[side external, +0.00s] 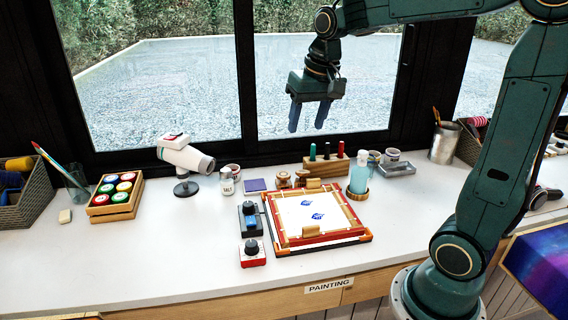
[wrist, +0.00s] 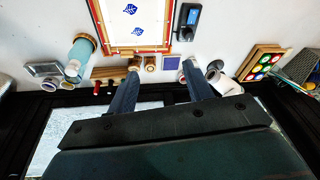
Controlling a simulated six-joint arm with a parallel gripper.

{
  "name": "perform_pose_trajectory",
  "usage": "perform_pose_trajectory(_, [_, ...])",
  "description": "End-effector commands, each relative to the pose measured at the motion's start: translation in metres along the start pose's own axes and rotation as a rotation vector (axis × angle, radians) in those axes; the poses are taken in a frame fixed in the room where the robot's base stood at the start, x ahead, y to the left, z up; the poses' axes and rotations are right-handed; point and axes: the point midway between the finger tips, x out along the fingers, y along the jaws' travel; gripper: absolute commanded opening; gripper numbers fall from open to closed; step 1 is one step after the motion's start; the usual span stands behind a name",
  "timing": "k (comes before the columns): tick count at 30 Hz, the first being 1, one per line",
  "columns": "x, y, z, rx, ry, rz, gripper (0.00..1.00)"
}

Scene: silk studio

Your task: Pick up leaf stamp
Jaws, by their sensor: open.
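Two small wooden stamps, one at the left (side external: 283,180) and one at the right (side external: 301,178), stand behind the framed cloth. They also show in the wrist view, one partly beside my left finger (wrist: 134,64) and one between the fingers (wrist: 150,64). Their faces are hidden, so I cannot tell which is the leaf stamp. My gripper (side external: 307,117) is open and empty, high above the back of the table in front of the window. In the wrist view its fingers (wrist: 161,72) are spread wide. A purple ink pad (side external: 255,185) lies left of the stamps.
A red and wooden frame (side external: 266,222) holds white cloth with blue prints. A wooden rack (side external: 331,165) with several upright handles and a blue bottle (side external: 359,180) stand behind and right. A white dryer (side external: 190,158) and paint box (side external: 115,197) stand left.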

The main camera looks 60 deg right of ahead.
Motion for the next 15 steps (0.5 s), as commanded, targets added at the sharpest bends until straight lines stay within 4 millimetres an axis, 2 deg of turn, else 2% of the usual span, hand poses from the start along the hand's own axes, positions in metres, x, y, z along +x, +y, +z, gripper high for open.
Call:
perform_pose_trajectory(6, [0.029, 0.016, -0.046, 0.127, -0.053, 0.032, 0.51])
perform_pose_trajectory(15, [0.079, 0.048, -0.1, 0.298, -0.119, 0.073, 0.51])
